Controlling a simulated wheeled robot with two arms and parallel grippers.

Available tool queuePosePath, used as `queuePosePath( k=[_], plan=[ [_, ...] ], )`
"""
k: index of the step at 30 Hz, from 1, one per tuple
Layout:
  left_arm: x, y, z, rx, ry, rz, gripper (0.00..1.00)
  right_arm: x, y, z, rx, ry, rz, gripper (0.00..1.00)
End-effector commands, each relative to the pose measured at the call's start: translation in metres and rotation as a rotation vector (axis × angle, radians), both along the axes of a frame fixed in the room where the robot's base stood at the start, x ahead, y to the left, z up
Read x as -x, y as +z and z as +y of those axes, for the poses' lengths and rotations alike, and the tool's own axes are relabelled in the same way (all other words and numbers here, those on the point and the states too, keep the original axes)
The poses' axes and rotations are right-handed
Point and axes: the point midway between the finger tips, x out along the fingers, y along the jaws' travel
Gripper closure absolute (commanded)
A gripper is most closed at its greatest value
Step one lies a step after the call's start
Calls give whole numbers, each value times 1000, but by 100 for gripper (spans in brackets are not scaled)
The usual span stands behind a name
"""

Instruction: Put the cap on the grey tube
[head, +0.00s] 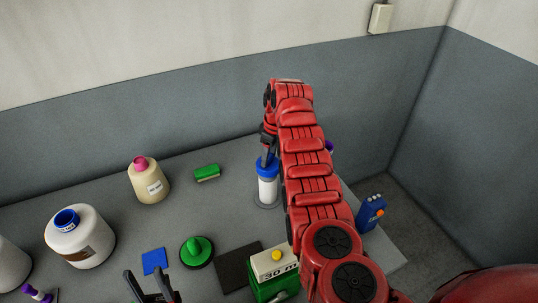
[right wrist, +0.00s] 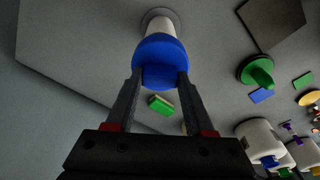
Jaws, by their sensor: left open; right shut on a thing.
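The grey tube (head: 268,188) stands upright on a round base on the table, pale in colour; it also shows in the right wrist view (right wrist: 158,27). The blue cap (head: 266,164) is at the tube's top end; in the right wrist view the cap (right wrist: 160,50) covers the tube's near end. I cannot tell whether it is fully seated or just above. My right gripper (right wrist: 158,80) is shut on the cap, its two fingers on either side of it. My left gripper (head: 152,282) is open and empty at the bottom edge of the head view.
A green block (head: 207,172), green knob (head: 197,252), dark square (head: 238,268) and green box (head: 272,288) lie around. A blue device (head: 370,212) stands right.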

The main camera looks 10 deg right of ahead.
Motion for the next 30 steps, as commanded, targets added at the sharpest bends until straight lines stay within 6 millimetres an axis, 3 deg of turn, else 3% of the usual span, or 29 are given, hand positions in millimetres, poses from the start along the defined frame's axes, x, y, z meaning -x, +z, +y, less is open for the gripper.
queuePosePath(
  k=[1, 7, 20, 26, 30],
  plan=[
    [0, -1, 0, 0, 0, 0, 50, 0, -1, 0, 0, 0, 0, 45],
    [0, 0, 0, 0, 0, 0, 50, 0, 0, 0, 0, 0, 0, 12],
    [0, -1, 0, 0, 0, 0, 50, 0, 6, -1, 0, 0, -3, 12],
    [0, -2, 0, 0, 0, 0, 50, 2, 35, -5, 0, -1, -6, 12],
    [0, -3, 0, 0, 0, 0, 50, 6, 67, -8, -1, 1, -4, 12]
  ],
)
